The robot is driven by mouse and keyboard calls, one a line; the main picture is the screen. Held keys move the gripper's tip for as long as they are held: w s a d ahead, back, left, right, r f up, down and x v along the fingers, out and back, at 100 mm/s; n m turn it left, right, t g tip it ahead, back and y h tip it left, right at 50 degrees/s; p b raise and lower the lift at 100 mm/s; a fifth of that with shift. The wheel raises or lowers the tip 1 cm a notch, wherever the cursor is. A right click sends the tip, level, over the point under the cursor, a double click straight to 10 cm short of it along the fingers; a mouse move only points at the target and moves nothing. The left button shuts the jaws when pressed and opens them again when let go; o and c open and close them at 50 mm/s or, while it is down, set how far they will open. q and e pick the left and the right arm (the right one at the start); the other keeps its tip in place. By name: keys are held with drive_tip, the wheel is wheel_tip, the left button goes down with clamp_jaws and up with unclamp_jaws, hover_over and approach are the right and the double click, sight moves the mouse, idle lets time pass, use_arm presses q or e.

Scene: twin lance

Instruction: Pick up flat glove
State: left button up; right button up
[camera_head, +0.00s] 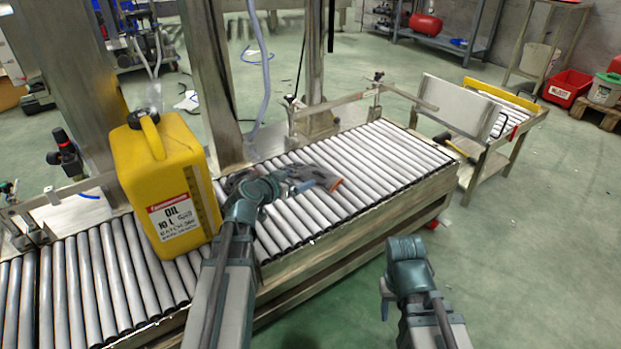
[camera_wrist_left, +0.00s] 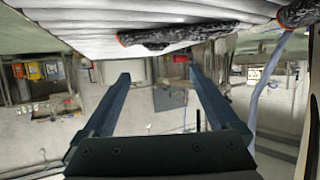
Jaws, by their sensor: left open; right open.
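A grey glove-like item (camera_head: 322,176) with an orange cuff lies on the conveyor rollers in the head view, partly hidden by my left gripper (camera_head: 291,187). A second dark patch (camera_head: 236,181) shows just left of my left wrist; I cannot tell its shape. In the left wrist view, my left gripper (camera_wrist_left: 160,76) is open with nothing between its fingers. There, a dark item with orange trim (camera_wrist_left: 185,35) lies on the rollers above the fingers, and another (camera_wrist_left: 305,12) is cut by the right edge. My right gripper (camera_head: 387,296) is low beside the conveyor, mostly hidden.
A yellow oil canister (camera_head: 165,185) stands on the roller conveyor (camera_head: 395,150) left of my left arm. Steel posts and a guide rail (camera_head: 345,103) line its far side. A trolley (camera_head: 490,140) stands beyond its right end. The floor (camera_head: 520,250) at the right is clear.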

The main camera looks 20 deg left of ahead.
use_arm(q)
drive_tip(key=b, duration=0.2)
approach(318, 172)
drive_tip(key=shift+a+x, duration=0.25)
drive_tip(key=shift+x, duration=0.85)
drive_tip(key=shift+w+d, duration=0.15)
drive_tip(key=shift+w, duration=0.15)
drive_tip(key=shift+b+x, duration=1)
drive_tip(key=shift+x, duration=1.65)
drive_tip(key=shift+s+d, duration=0.15)
drive_tip(key=shift+d, duration=0.05)
drive_tip(key=c, duration=1.4)
